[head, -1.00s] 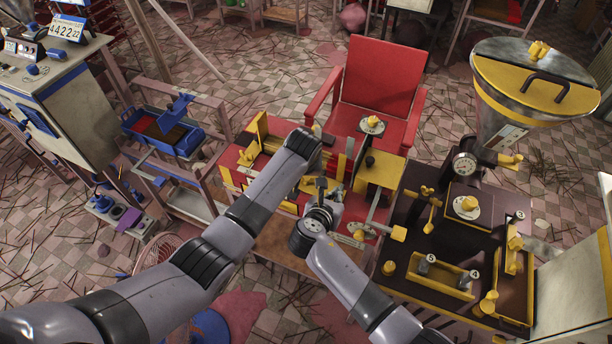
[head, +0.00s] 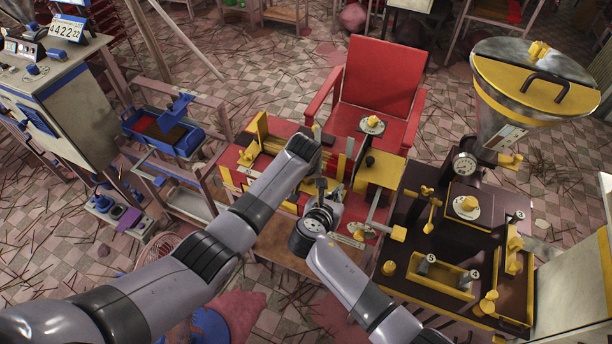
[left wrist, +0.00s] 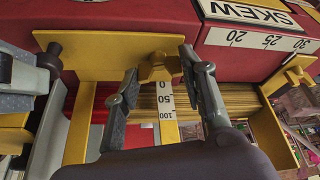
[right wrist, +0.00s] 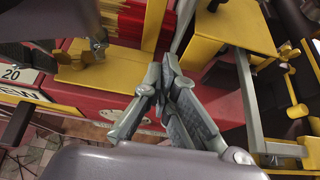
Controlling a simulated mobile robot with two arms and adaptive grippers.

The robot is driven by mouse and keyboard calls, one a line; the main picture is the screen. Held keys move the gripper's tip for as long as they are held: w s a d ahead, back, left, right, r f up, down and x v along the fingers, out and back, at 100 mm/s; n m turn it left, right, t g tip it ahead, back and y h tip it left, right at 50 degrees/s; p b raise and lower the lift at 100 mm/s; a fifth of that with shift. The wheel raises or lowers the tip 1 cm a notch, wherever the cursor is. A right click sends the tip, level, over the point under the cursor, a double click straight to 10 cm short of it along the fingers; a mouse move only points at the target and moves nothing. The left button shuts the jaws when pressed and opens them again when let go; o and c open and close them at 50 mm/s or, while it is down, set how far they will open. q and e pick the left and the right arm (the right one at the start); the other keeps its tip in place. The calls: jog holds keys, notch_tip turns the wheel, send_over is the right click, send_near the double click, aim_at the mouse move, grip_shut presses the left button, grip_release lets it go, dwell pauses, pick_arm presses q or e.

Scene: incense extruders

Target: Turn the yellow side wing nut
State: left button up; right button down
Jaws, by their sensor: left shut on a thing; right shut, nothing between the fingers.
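In the left wrist view, a yellow wing-shaped nut (left wrist: 158,70) sits at the top of a white scale strip marked 0, 50, 100. My left gripper (left wrist: 160,66) has one finger on each side of it and is shut on it. In the head view my left forearm hides that nut and gripper. My right gripper (right wrist: 164,68) is shut and empty in the right wrist view, its fingertips together in front of the red and yellow machine. In the head view the right gripper (head: 321,186) is just right of my left wrist.
A second yellow wing-like piece (left wrist: 292,76) stands at the right in the left wrist view, near a SKEW scale (left wrist: 252,12). A dark bench (head: 410,284) with yellow fittings and a large hopper (head: 515,85) stand right. A red chair-like frame (head: 384,75) rises behind.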

pick_arm(q)
jog(key=c, duration=0.5)
jog(key=shift+a+m+h, duration=0.1)
jog(key=shift+m+h, duration=0.5)
jog(key=shift+m, duration=0.8)
jog(key=o, duration=1.1)
jog(key=shift+o, duration=0.2)
jog(key=shift+r, duration=0.1)
jog(key=v, duration=1.2)
jog(key=shift+r, duration=0.1)
jog(key=d+v, duration=0.1)
jog(key=v, duration=1)
jog(key=shift+a+r, duration=0.45)
